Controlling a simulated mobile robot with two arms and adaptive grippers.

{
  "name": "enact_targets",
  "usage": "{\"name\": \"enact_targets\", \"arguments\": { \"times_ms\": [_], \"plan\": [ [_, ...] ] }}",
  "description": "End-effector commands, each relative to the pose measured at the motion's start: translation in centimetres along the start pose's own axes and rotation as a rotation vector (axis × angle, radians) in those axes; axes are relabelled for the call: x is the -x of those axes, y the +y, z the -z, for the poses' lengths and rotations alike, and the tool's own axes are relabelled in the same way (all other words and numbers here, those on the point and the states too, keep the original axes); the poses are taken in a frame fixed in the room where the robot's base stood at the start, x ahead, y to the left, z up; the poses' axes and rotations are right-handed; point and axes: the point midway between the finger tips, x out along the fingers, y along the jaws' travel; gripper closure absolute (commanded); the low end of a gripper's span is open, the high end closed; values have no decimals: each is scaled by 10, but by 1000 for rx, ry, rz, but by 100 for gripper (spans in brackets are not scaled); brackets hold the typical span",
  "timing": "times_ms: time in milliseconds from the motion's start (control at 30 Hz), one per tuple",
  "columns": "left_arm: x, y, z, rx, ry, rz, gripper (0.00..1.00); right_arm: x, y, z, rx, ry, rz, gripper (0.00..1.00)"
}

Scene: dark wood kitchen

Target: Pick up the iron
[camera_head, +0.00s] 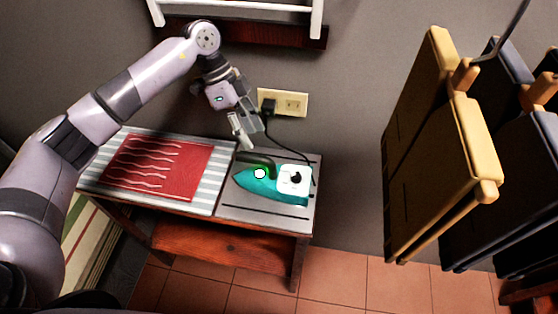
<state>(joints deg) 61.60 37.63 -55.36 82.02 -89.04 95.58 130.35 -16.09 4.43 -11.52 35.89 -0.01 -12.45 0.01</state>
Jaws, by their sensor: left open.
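The iron (256,183) is teal with a white rear part and a dark handle. It lies on the grey right-hand part of a small wooden table, with its pointed end to the left. A black cord runs from it up to a wall outlet. My left gripper (243,133) is open and empty, pointing down above and slightly behind the iron's handle. It appears apart from the iron. My right gripper is out of view.
A red cloth (158,168) lies on a striped cover on the table's left part. A wall outlet (290,103) holds the plug close behind my left gripper. A white rack (240,22) is above.

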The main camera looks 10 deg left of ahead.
Motion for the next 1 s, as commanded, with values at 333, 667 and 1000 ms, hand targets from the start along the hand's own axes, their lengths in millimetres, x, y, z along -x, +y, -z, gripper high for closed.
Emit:
{"name": "enact_targets", "arguments": {
  "times_ms": [333, 667, 1000],
  "plan": [
    [-28, 2, -5, 22, -27, -9, 56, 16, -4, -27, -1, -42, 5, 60],
    [-70, 1, -6, 20, -25, -6, 56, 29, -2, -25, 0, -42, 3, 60],
    [-72, 1, -6, 19, -25, -5, 63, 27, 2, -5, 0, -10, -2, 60]
  ]
}}
